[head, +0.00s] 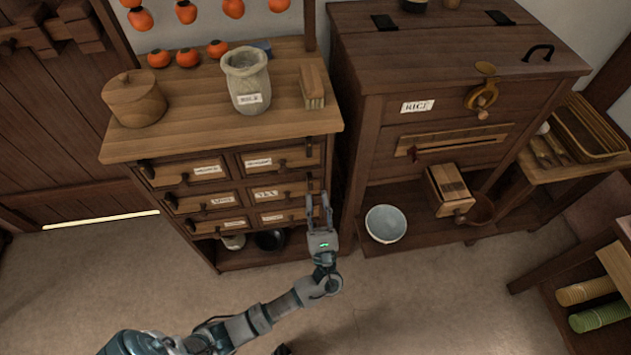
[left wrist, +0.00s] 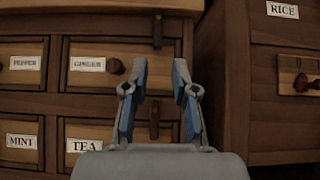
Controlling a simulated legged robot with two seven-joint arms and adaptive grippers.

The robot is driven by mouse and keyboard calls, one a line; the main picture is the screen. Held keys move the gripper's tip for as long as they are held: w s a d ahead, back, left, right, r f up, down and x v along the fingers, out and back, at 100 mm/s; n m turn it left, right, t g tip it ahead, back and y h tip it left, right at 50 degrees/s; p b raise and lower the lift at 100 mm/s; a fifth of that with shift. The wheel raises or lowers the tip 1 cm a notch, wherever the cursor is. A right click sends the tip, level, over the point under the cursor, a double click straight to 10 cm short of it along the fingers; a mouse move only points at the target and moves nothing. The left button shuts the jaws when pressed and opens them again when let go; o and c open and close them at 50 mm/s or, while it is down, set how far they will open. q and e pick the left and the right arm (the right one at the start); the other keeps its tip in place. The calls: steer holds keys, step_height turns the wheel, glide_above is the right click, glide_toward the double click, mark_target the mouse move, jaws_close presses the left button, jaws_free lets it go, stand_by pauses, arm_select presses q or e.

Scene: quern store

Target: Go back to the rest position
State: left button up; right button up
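My left gripper (head: 318,200) is in front of the right edge of the small drawer cabinet (head: 222,150), fingers pointing at it. In the left wrist view its two fingers (left wrist: 160,75) stand apart with nothing held between them. Drawers labelled PEPPER, GINGER, MINT and TEA face the left wrist camera. My left arm (head: 255,320) reaches in from the bottom left of the head view.
The rice chest (head: 440,90) stands right of the cabinet, with a pale blue bowl (head: 386,224) on its low ledge. A jar (head: 247,82), a lidded wooden pot (head: 134,99) and a brush (head: 312,86) stand on the cabinet top. The floor in front is mostly clear.

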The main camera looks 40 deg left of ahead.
arm_select(q)
steer(key=shift+s+d+f, duration=0.2)
steer(key=shift+f, duration=0.15)
stand_by(0.3)
